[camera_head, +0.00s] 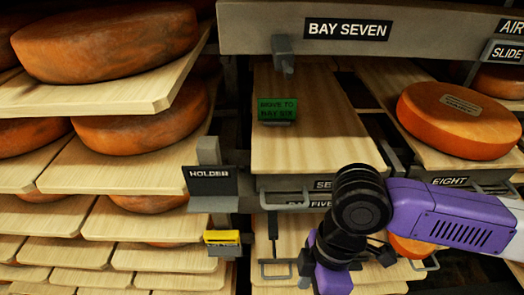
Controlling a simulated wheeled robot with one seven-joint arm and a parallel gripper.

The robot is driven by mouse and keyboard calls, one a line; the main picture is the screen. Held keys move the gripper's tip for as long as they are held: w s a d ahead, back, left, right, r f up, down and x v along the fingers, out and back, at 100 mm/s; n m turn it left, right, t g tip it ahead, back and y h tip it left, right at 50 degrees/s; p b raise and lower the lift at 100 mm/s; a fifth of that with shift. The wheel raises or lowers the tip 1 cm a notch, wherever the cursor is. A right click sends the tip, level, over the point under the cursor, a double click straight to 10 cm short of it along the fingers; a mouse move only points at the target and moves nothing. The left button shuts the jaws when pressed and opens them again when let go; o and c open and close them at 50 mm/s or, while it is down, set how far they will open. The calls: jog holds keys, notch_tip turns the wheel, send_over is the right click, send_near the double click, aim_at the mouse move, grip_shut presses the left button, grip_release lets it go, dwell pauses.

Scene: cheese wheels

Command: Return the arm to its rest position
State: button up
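My purple and black arm (450,215) reaches in from the right edge, in front of the lower boards. Its black wrist joint (362,200) is near the lower middle of the view. My gripper (326,268) hangs below that joint at the bottom, in front of the lower boards and wire handles. Its fingers are small, dark and partly hidden by the arm, so I cannot tell whether they are open or shut. I see no object clearly held in it.
A green "MOVE TO BAY SIX" card (277,110) stands on the bare bay seven board (320,150). A HOLDER plate (210,181) and a yellow card (222,238) are left of my gripper. Cheese wheels sit on boards at left (105,40) and right (460,120).

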jog(key=a+r+t+y, duration=0.1)
jog(key=a+r+y, duration=0.35)
jog(key=a, duration=0.65)
jog(key=a+r+t+y, duration=0.1)
jog(key=a+r+y, duration=0.35)
jog(key=a, duration=0.65)
jog(key=w+a+r+m+t+y, duration=0.2)
jog(key=w+r+m+t+y, duration=0.15)
jog(key=r, duration=0.35)
jog(key=w+a+r+m+t+y, duration=0.25)
jog(key=r+m+t, duration=0.2)
jog(key=r, duration=0.25)
jog(key=s+d+f+m+t+h, duration=0.1)
jog(key=d+f+m+t+h, duration=0.5)
jog(key=d, duration=0.3)
jog(key=s+d+f+m+t+h, duration=0.1)
jog(key=d+f+m+t+h, duration=0.35)
jog(key=d+f+m, duration=0.4)
jog(key=s+d+f+n+g+h, duration=0.2)
jog(key=s+d+f+h, duration=0.1)
jog(key=s+d, duration=0.75)
jog(key=s+d+f+n+g+h, duration=0.1)
jog(key=s+d+f+n+h, duration=0.25)
jog(key=s+d, duration=0.75)
notch_tip(320, 180, down, 8)
jog(key=s+a+b, duration=0.1)
jog(key=b, duration=0.7)
jog(key=shift+a+m, duration=0.15)
jog(key=shift+m, duration=0.25)
